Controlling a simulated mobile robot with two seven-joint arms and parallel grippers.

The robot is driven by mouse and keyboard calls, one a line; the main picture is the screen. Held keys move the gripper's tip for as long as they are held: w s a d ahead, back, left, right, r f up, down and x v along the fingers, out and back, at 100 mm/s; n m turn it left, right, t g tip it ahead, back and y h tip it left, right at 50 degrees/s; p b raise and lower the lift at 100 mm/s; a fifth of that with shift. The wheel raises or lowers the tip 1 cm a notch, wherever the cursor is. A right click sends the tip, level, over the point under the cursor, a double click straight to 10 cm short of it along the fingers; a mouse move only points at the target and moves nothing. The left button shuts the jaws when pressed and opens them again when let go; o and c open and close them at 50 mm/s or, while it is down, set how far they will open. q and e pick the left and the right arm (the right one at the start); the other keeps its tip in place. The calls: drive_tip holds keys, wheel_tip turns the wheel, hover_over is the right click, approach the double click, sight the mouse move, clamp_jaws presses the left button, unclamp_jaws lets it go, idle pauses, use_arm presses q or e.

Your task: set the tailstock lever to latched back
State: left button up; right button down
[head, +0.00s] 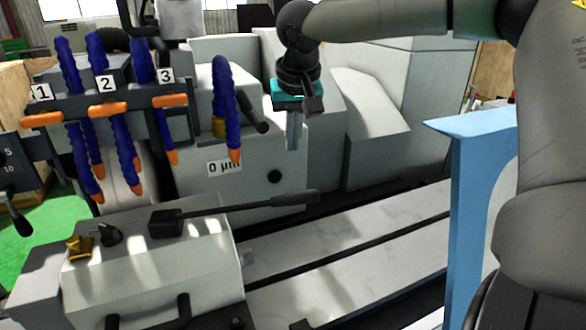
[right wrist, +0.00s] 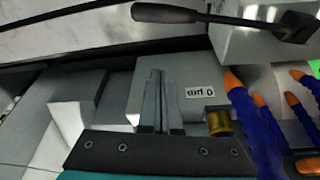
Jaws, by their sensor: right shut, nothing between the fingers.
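A long lever with a thin rod and black grip (head: 290,199) runs from a black block on the front grey box, pointing right and slightly up. It also shows at the top of the right wrist view (right wrist: 200,17). A shorter dark handle (head: 253,113) juts from the grey housing (head: 270,155) marked "0 µm". I cannot tell for sure which is the tailstock lever. My right gripper (head: 294,142) points down in front of the housing, apart from both handles. Its fingers (right wrist: 155,100) are shut and empty. My left gripper is out of view.
Blue hoses with orange nozzles (head: 125,145), numbered 1 to 3, crowd the left. A brass knob (head: 78,246) and a black knob (head: 110,235) stand on the front box (head: 150,265). A blue panel (head: 467,215) stands at right. The pale machine bed (head: 350,250) is clear.

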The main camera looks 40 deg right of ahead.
use_arm(q)
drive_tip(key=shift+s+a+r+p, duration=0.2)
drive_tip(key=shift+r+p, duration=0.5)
drive_tip(key=shift+p, duration=0.05)
use_arm(e)
wheel_tip(320, 180, down, 9)
drive_tip(key=shift+s+a+f, duration=0.15)
drive_tip(key=shift+s+a, duration=0.15)
drive_tip(key=shift+s, duration=0.1)
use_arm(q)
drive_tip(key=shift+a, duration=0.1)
use_arm(e)
drive_tip(key=shift+s, duration=0.2)
